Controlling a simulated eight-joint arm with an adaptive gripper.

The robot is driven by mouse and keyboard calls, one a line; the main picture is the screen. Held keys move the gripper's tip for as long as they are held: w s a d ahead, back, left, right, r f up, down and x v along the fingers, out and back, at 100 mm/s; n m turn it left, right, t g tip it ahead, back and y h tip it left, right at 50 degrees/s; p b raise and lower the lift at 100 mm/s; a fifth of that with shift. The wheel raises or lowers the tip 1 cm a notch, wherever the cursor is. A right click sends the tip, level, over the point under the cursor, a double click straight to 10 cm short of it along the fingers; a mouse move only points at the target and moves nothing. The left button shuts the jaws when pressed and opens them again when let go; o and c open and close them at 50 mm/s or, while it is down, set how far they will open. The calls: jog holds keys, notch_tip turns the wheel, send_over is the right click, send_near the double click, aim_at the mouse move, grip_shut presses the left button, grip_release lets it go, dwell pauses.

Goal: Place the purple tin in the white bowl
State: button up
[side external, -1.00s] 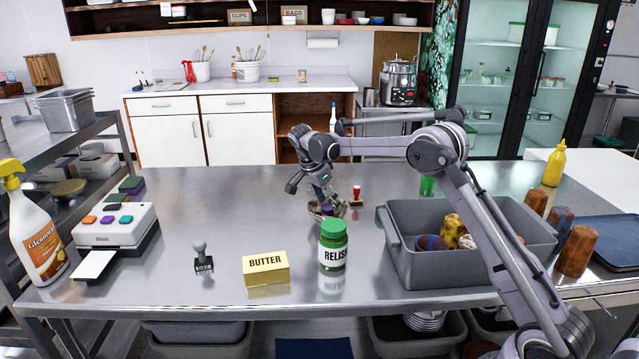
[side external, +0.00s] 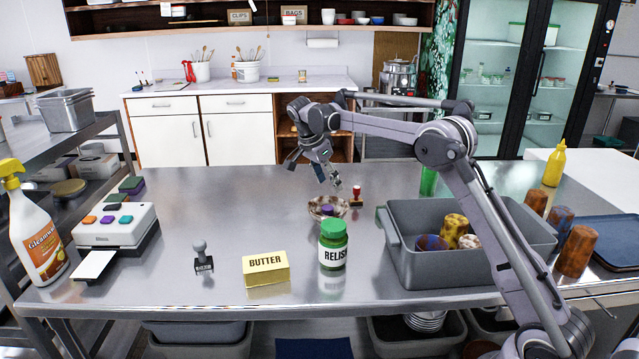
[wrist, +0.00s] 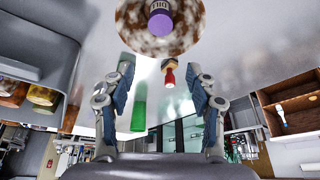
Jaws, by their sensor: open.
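The purple tin (side external: 326,210) lies inside a bowl (side external: 318,217) on the steel table; the bowl looks white with brown blotches. In the wrist view the tin's purple end (wrist: 160,24) and part of a label show within the mottled bowl (wrist: 130,38). The relish jar partly hides the bowl in the side view. My gripper (side external: 336,187) is open and empty, above and slightly right of the bowl, apart from the tin. Its two fingers (wrist: 160,90) are spread wide in the wrist view.
A red-handled stamp (side external: 356,196) stands right of the bowl. The relish jar (side external: 333,245) and butter box (side external: 266,268) stand in front. A grey tub (side external: 400,268) with several mottled cups sits to the right.

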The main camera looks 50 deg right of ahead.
jog(key=shift+r, duration=0.2)
jog(key=s+a+r+n+t+y, duration=0.1)
jog(key=s+a+r+n+t, duration=0.15)
jog(key=s+a+n, duration=0.35)
jog(key=s+a+r+n+t+y, duration=0.1)
jog(key=s+a+r+n+t, duration=0.1)
jog(key=s+a+r+n, duration=0.35)
jog(key=s+a+f+n+t+y, duration=0.1)
jog(key=s+a+f+n, duration=0.3)
jog(key=s, duration=0.4)
jog(key=s+a+f+n+t+y, duration=0.1)
jog(key=s+a+f+n, duration=0.3)
jog(key=s, duration=0.5)
jog(key=shift+a+f+t+y, duration=0.35)
jog(key=shift+a+t, duration=0.1)
jog(key=shift+t, duration=0.3)
